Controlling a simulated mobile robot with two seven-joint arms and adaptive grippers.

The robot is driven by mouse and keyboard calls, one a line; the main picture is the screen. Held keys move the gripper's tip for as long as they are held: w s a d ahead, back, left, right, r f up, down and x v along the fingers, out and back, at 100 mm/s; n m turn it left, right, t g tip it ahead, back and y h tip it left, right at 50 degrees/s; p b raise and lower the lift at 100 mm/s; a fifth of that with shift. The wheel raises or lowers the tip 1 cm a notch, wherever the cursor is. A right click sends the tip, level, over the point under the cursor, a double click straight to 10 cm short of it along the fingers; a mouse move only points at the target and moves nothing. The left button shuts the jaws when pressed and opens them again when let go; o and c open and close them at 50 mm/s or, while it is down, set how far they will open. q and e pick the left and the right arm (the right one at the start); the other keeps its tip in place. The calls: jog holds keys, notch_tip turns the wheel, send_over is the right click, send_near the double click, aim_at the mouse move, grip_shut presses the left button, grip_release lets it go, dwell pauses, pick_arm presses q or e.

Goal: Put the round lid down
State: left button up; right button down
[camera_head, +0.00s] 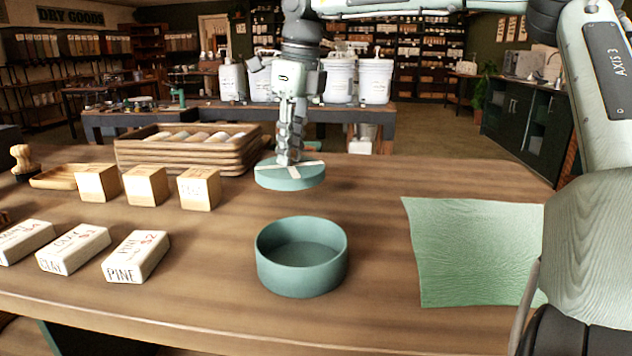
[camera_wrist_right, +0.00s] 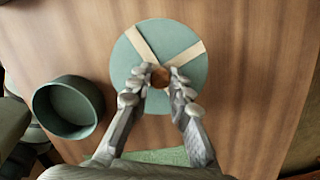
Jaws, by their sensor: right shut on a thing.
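The round lid (camera_head: 290,178) is a flat teal disc with two pale strips across its top. It is level, behind the round box as the head camera sees it. My right gripper (camera_head: 289,158) comes down from above and is shut on the lid's knob. In the wrist view the two fingers of my right gripper (camera_wrist_right: 159,88) close around the brown knob (camera_wrist_right: 160,77) of the lid (camera_wrist_right: 183,38). I cannot tell whether the lid touches the table. The open teal round box (camera_head: 302,270) stands empty on the table, apart from the lid. My left gripper is not in view.
A green cloth (camera_head: 470,250) lies flat to the right of the box. Wooden blocks (camera_head: 145,186), labelled white blocks (camera_head: 136,256) and a wooden tray (camera_head: 180,163) occupy the left side. The wooden table (camera_head: 370,195) is bare between lid and cloth.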

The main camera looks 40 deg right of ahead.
aim_at(315, 163)
jog(key=d+f, duration=0.1)
jog(key=s+d+f, duration=0.2)
jog(key=d, duration=0.1)
jog(key=shift+s+d, duration=0.1)
notch_tip(315, 163, down, 4)
jog(key=shift+r+p, duration=0.15)
jog(key=shift+p, duration=0.3)
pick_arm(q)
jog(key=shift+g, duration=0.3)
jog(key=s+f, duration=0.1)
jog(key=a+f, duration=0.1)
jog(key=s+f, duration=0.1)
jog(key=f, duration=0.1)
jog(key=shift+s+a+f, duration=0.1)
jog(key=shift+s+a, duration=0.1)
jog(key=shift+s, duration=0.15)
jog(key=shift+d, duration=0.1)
pick_arm(e)
jog(key=shift+f, duration=0.2)
jog(key=c, duration=1.5)
grip_release()
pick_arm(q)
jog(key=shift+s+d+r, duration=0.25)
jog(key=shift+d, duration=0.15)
pick_arm(e)
jog(key=shift+o, duration=0.5)
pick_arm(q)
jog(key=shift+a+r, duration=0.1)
